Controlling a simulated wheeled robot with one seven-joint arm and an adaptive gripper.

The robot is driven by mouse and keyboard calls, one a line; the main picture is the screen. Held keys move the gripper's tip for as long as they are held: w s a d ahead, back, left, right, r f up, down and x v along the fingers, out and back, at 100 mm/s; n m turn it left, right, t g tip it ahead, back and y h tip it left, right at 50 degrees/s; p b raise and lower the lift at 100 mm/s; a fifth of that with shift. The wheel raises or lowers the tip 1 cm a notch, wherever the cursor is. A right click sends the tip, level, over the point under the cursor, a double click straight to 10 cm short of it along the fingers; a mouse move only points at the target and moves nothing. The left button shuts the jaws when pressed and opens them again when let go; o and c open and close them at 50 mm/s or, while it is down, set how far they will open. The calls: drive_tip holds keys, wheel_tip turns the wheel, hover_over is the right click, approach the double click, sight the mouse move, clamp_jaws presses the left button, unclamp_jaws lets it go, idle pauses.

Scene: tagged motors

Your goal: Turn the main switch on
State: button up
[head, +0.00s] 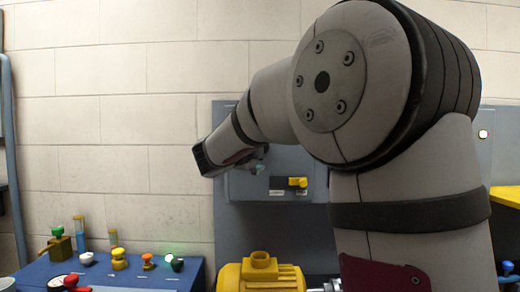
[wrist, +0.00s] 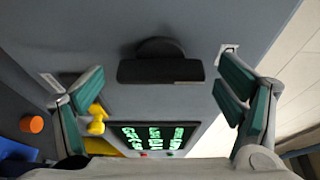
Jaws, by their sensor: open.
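A grey cabinet (head: 225,220) stands against the wall, partly hidden behind my arm. In the wrist view its grey face (wrist: 110,40) carries a black handle (wrist: 160,70) with a wide bar on a round base, which looks like the main switch. The bar lies across the picture. My gripper (wrist: 150,88) is open, its green-padded fingers apart on either side of the handle, with nothing between them. I cannot tell how far the handle is from the fingertips. In the head view my gripper (head: 254,165) is mostly hidden by my wrist, and the black handle is not visible.
A yellow handle (head: 298,183) sits on the cabinet, and a display with green text (wrist: 155,138) shows in the wrist view. A blue bench (head: 130,278) with several coloured knobs and a lit green lamp (head: 168,258) is at lower left. A yellow motor (head: 262,275) stands below.

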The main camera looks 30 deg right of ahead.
drive_tip(key=v, duration=1.2)
drive_tip(key=s+a+n+t+y+p, duration=0.15)
drive_tip(key=a+n+t+y, duration=0.55)
drive_tip(key=a+n+y, duration=0.8)
drive_tip(key=s+a+f+n+g+y, duration=0.1)
drive_tip(key=s+a+f+n+g, duration=0.15)
drive_tip(key=s+f+n, duration=0.3)
drive_tip(key=s+d+f+n+g, duration=0.2)
drive_tip(key=s+f+n+g, duration=0.2)
drive_tip(key=s+f, duration=0.4)
drive_tip(key=s+d+f+n+g+h, duration=0.1)
drive_tip(key=s+f+n+g, duration=0.4)
drive_tip(key=s+f, duration=0.4)
drive_tip(key=s+g, duration=0.1)
drive_tip(key=s, duration=0.6)
drive_tip(key=shift+s+d+p, duration=0.35)
drive_tip(key=shift+p, duration=0.05)
